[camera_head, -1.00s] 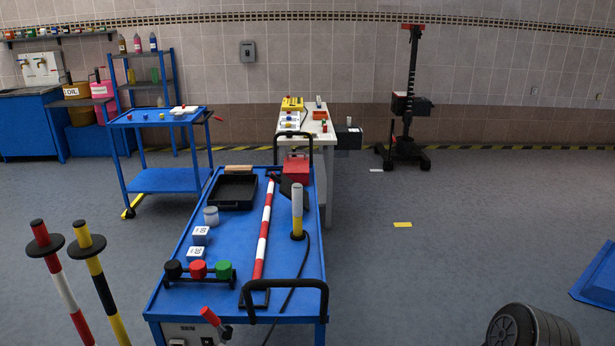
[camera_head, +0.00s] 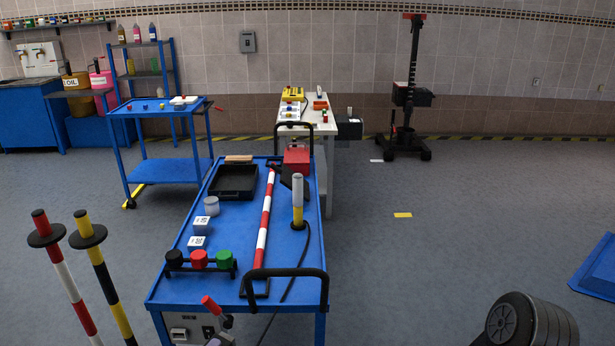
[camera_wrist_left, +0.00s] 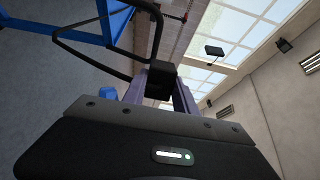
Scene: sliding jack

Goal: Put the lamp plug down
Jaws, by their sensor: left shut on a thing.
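The black lamp plug (camera_wrist_left: 161,78) is in the left wrist view, between the grey-purple fingers of my left gripper (camera_wrist_left: 160,95), which are shut on it. A thin black cord curves up from near it. In the head view, only a grey bit that looks like this gripper shows at the bottom edge, by the cart's front panel. The white and yellow lamp (camera_head: 298,202) stands upright on the blue cart (camera_head: 210,275). Its black cable runs across the top to the front edge. My right gripper is not in view.
The floor to the right is mostly clear.

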